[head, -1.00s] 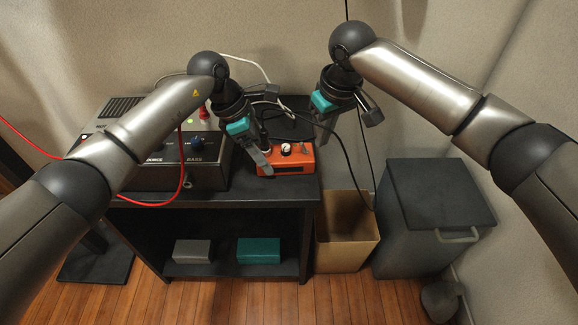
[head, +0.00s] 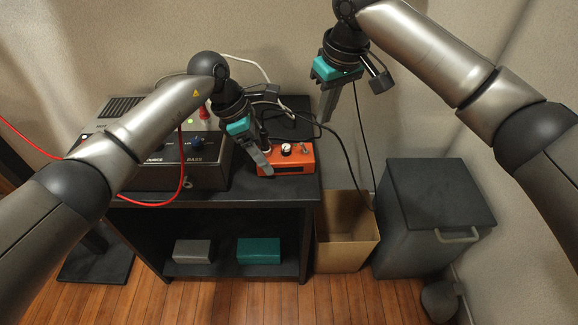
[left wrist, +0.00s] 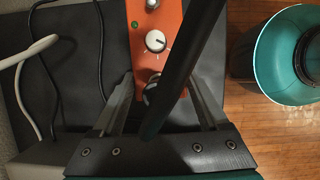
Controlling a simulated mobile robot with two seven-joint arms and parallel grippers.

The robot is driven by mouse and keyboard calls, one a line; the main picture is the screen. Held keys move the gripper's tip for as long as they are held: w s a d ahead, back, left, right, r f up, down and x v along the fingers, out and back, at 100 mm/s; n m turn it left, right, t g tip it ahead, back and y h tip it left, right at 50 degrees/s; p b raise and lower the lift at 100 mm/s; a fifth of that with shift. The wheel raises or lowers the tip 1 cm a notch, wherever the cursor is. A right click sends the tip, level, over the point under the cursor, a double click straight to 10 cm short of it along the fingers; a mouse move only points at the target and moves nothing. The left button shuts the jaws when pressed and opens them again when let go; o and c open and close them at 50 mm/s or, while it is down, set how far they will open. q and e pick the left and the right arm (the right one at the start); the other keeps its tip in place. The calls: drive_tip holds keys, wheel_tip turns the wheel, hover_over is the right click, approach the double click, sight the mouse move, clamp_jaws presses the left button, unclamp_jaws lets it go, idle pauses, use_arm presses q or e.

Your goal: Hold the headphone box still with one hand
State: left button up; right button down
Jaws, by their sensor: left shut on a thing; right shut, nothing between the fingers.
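The headphone box is an orange box (head: 300,160) with a white knob on the right end of the black shelf top. My left gripper (head: 265,170) reaches down at its left end. In the left wrist view the fingers (left wrist: 163,105) lie on either side of the orange box (left wrist: 150,62), shut on it. That view shows its white-topped knob and a small green light; a dark bar crosses in front and hides part of it. My right gripper (head: 325,112) is shut and empty, in the air above and right of the box.
Black cables (head: 345,150) hang past the shelf's right edge. A cardboard box (head: 345,252) and a grey lidded bin (head: 440,215) stand on the floor. The left wrist view shows a teal bucket (left wrist: 262,55).

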use_arm(q)
drive_tip(key=o, duration=1.4)
drive_tip(key=shift+o, duration=0.2)
drive_tip(key=v, duration=1.2)
wheel_tip(320, 180, up, 10)
drive_tip(key=p, duration=0.8)
